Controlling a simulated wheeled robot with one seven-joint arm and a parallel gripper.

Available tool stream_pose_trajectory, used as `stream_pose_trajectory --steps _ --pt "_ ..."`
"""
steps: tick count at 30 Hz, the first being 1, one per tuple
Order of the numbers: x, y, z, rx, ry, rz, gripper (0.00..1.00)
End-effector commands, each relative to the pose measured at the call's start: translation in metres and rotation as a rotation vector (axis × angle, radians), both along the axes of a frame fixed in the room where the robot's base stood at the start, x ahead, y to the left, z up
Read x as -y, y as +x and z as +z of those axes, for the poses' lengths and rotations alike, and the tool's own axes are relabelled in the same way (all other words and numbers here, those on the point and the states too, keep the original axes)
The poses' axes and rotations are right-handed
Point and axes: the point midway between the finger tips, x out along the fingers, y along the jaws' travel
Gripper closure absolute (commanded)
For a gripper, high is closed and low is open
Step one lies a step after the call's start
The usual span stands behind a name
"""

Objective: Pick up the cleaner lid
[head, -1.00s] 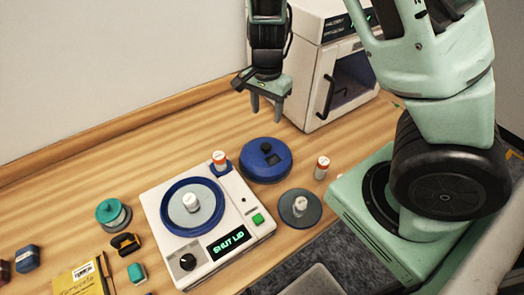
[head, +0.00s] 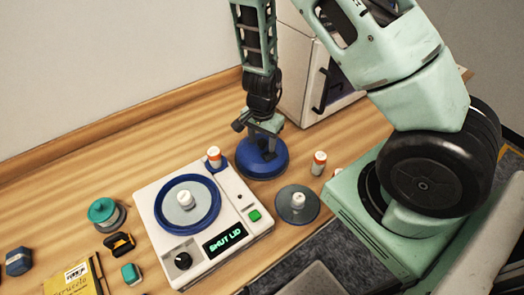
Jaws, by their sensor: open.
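The cleaner lid, a round blue disc (head: 250,163) with a dark knob on top, lies on the wooden table just behind the cleaner. My gripper (head: 267,151) is over the lid, pointing down, with its open fingers at the height of the knob. The fingers and wrist hide most of the knob. I cannot tell whether they touch it. The white cleaner (head: 234,208) has a blue-rimmed round basin with a white-capped piece in it, and its display reads "SHUT LID".
An orange-capped bottle (head: 214,157) stands on the cleaner's back corner, another (head: 319,163) right of the lid. A dark disc (head: 297,204) with a white piece lies at the front right. A white cabinet (head: 310,75) stands behind. A teal-lidded jar (head: 106,214) is at left.

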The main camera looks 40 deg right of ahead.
Motion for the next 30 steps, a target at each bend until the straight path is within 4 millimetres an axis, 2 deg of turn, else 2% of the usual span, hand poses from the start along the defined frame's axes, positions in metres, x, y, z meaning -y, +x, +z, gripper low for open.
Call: stream_pose_trajectory --steps 7,12,20,23,30 --pt "0.0 0.0 -0.002 0.001 -0.001 -0.001 0.48" --pt "0.0 0.0 -0.002 0.001 -0.001 -0.001 0.96" --pt "0.0 0.0 -0.001 0.001 -0.001 0.0 0.97" --pt "-0.001 0.001 0.005 0.002 0.0 0.002 0.97" --pt "-0.001 0.002 0.049 0.006 -0.001 0.005 0.97"
